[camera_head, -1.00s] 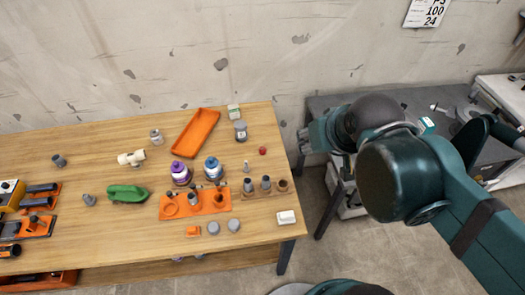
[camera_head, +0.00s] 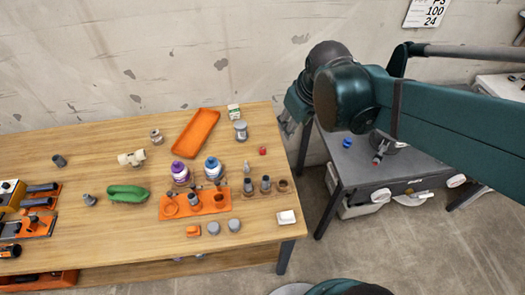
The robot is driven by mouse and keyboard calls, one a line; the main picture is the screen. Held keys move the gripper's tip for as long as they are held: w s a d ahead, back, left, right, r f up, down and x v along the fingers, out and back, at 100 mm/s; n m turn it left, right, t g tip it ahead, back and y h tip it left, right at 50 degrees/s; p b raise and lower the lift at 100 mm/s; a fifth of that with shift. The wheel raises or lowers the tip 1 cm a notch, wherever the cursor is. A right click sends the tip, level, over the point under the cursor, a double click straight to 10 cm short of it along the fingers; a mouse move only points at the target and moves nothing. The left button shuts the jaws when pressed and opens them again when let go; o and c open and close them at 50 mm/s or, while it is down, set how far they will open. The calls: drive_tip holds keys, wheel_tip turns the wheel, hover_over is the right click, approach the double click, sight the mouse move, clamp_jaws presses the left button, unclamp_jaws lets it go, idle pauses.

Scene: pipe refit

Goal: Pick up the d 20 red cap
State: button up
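A small red cap (camera_head: 262,151) sits on the wooden table (camera_head: 120,225), near its right edge. My gripper (camera_head: 286,124) is above and to the right of the cap in the picture, near the table's right edge, apart from the cap. Its fingers are small and partly hidden by my wrist, so I cannot tell whether they are open or shut.
A grey jar (camera_head: 241,131) and an orange tray (camera_head: 196,133) lie left of the cap. A small upright grey part (camera_head: 247,166) and a brown holder (camera_head: 283,186) with fittings are close by. A grey bench (camera_head: 352,175) stands to the right.

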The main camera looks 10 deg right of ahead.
drive_tip(key=w+a+f+n+g, duration=0.2)
drive_tip(key=w+a+f+n, duration=0.15)
drive_tip(key=w+f, duration=0.55)
drive_tip(key=n+g, duration=0.2)
drive_tip(key=n, duration=0.2)
hover_over(263, 149)
wheel_tip(263, 149, down, 10)
drive_tip(key=shift+w+f+n+g, duration=0.15)
drive_tip(key=shift+f+n+g, duration=0.2)
drive_tip(key=shift+f, duration=0.45)
drive_tip(key=shift+f, duration=1.3)
drive_tip(key=shift+a+f+b, duration=0.1)
drive_tip(key=shift+f+b, duration=0.45)
drive_tip(key=shift+f, duration=2.05)
